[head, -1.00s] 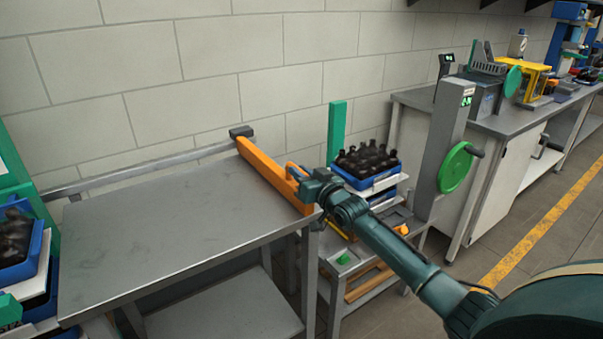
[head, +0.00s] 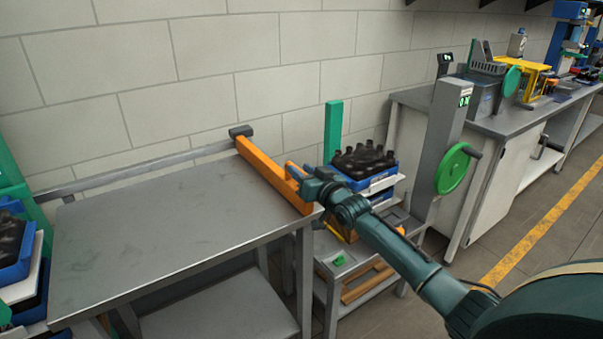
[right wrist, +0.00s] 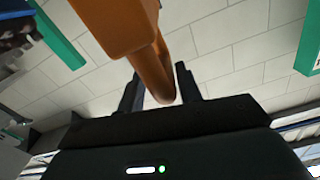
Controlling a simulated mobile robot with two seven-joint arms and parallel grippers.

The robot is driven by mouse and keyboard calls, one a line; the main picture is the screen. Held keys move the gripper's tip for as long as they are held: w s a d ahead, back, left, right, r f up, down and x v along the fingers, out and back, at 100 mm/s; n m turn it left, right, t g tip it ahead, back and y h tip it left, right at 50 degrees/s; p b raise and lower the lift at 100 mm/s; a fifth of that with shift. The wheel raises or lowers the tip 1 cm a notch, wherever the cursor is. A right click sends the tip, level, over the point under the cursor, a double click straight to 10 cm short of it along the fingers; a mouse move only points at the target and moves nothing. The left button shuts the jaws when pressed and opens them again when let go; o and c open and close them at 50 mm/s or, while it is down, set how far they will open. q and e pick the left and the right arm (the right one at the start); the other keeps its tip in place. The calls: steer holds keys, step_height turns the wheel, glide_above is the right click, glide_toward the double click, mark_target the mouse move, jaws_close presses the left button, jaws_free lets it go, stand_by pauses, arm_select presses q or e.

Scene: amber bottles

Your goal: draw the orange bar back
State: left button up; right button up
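The orange bar (head: 270,172) stands across the right end of the grey table (head: 165,220), running from the rail at the wall to the front edge. An orange handle (head: 295,173) sticks up from the bar's right side near its front end. My right gripper (head: 305,182) is at this handle, coming from the right. In the right wrist view, the handle (right wrist: 162,75) lies between the two fingers of the gripper (right wrist: 163,92). The fingers stand apart, with a gap visible beside the handle. The bar (right wrist: 112,25) fills the upper middle there. My left gripper is not in view.
A grey rail (head: 130,170) runs along the table's wall side. A blue crate of dark bottles (head: 365,160) stands just behind my right arm. A grey post with a green wheel (head: 453,168) is further right. Another blue crate (head: 18,262) is at the left edge. The tabletop is clear.

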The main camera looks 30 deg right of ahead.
steer(key=shift+o, duration=0.2)
steer(key=shift+a, duration=0.15)
steer(key=shift+s+f, duration=0.15)
steer(key=shift+s, duration=0.35)
steer(key=s+d, duration=0.1)
steer(key=s, duration=1.1)
steer(key=shift+b, duration=0.3)
steer(key=shift+s, duration=0.1)
steer(key=s+a+f+n+g+y, duration=0.1)
steer(key=s+a+f+g, duration=0.1)
steer(key=s+a+f, duration=0.4)
steer(key=s+a+f+n+g, duration=0.1)
steer(key=s+a+f+g, duration=0.2)
steer(key=f, duration=0.4)
steer(key=s+a+f+n+g, duration=0.1)
steer(key=s+a+f, duration=0.3)
steer(key=s+a, duration=0.2)
steer(key=s+a+f+n+g+y, duration=0.1)
steer(key=s+a+f, duration=0.4)
steer(key=s+a, duration=0.2)
steer(key=shift+s+a+p, duration=0.15)
steer(key=shift+s+p, duration=0.2)
steer(key=shift+s, duration=0.35)
